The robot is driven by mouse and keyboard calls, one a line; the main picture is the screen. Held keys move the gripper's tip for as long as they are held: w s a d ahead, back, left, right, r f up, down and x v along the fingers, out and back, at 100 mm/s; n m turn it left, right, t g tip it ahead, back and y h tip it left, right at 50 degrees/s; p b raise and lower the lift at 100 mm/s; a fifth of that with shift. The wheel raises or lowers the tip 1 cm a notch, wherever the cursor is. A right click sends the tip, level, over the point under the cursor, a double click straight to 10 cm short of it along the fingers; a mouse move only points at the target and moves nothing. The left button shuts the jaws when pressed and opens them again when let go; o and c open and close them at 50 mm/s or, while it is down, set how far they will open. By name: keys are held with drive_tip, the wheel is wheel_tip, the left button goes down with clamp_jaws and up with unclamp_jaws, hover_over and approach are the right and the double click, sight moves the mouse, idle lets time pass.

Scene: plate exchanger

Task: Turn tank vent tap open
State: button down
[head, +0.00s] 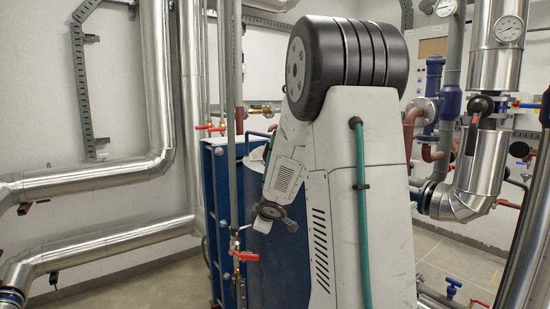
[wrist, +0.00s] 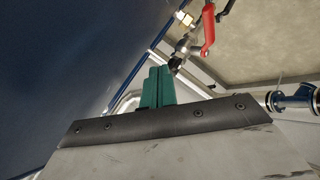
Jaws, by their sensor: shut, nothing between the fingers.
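A small tap with a red lever (head: 245,256) sits on a thin vertical pipe in front of the blue tank (head: 277,268), low in the middle of the head view. In the wrist view a red lever (wrist: 208,28) hangs from a metal valve at the top, right of centre; it looks like the same tap. My gripper (wrist: 158,72) shows its teal fingers shut and empty, pointing toward the valve body, below and left of the red lever. No contact with the lever shows.
The vertical pipe (head: 233,130) runs up close beside my arm. A blue plate frame (head: 222,185) stands behind the pipe. In the wrist view a large dark blue surface (wrist: 75,60) fills the left side.

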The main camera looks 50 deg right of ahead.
drive_tip(key=m+t, duration=0.1)
drive_tip(key=t, duration=0.1)
drive_tip(key=m+t, duration=0.7)
drive_tip(key=t, duration=0.6)
approach(270, 150)
drive_tip(key=shift+h, duration=0.3)
drive_tip(key=x, duration=0.7)
drive_tip(key=shift+a+f, duration=0.1)
